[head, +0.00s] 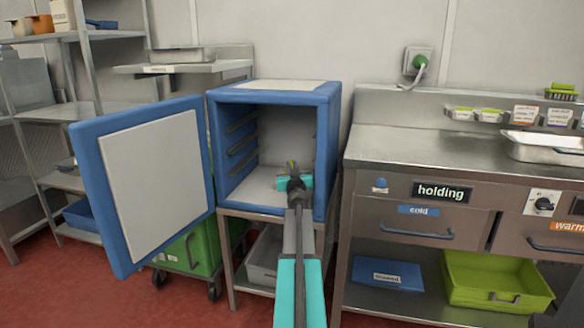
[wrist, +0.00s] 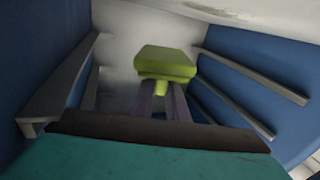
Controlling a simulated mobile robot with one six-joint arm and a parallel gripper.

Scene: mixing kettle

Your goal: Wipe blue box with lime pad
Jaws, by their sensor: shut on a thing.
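The blue box (head: 328,148) stands on a metal stand in the middle of the head view. Its door (head: 146,182) is swung wide open to the left. My gripper (head: 292,172) reaches into its front opening. In the wrist view my gripper (wrist: 161,96) is shut on the lime pad (wrist: 165,62), held by a stub under it, inside the box. The pad is in front of the pale back wall; whether it touches the wall I cannot tell. In the head view the pad is mostly hidden behind my gripper.
Grey shelf rails line both inner side walls, a left rail (wrist: 62,90) and a right rail (wrist: 250,75). A steel counter (head: 430,150) stands close on the right. A green bin (head: 190,250) on wheels is below the open door.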

